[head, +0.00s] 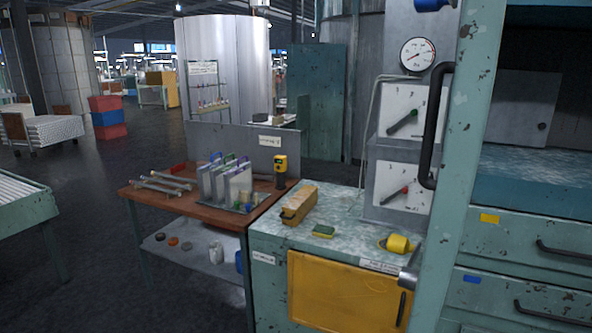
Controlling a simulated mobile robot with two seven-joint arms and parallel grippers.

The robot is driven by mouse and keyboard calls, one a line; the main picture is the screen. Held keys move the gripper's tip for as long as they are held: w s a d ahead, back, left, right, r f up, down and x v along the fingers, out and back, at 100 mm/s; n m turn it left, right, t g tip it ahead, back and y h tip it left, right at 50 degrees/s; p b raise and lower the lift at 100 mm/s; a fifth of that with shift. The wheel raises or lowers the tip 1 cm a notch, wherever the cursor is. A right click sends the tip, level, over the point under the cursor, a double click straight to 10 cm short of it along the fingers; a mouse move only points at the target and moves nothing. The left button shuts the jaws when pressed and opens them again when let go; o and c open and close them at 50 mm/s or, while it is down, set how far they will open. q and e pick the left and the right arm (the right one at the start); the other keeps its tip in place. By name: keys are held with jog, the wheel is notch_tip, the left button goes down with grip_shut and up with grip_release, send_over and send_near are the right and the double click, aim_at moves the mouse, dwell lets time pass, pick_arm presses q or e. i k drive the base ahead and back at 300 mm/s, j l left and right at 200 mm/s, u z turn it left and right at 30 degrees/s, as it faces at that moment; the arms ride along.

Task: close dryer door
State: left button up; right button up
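No door here is readably marked as the dryer's. A chipped pale-teal upright panel (458,180) stands at right in the head view, seen nearly edge-on, with a long black vertical handle (435,125) on its left. It looks like a door standing open, but its hinge is not clear. Right of it, a teal cabinet (530,237) has an open, dark upper space. A yellow door (345,293) with a dark handle closes the front of the low cabinet at bottom center. Neither of my grippers is in view.
A grey control panel (405,130) with a gauge and two dials rises behind the low cabinet. A wooden block, a sponge and a yellow item lie on its speckled top (345,215). A brown bench (160,195) with racks stands left. Dark floor (100,240) is clear between benches.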

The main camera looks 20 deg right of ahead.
aim_at(475, 69)
jog(key=i+z, duration=0.15)
jog(key=z, duration=0.25)
jog(key=i+z, duration=0.1)
jog(key=z, duration=0.3)
jog(key=i+j+z, duration=0.1)
jog(key=z, duration=0.3)
jog(key=i+j+z, duration=0.1)
jog(key=z, duration=0.3)
jog(key=i+j+z, duration=0.25)
jog(key=z, duration=0.25)
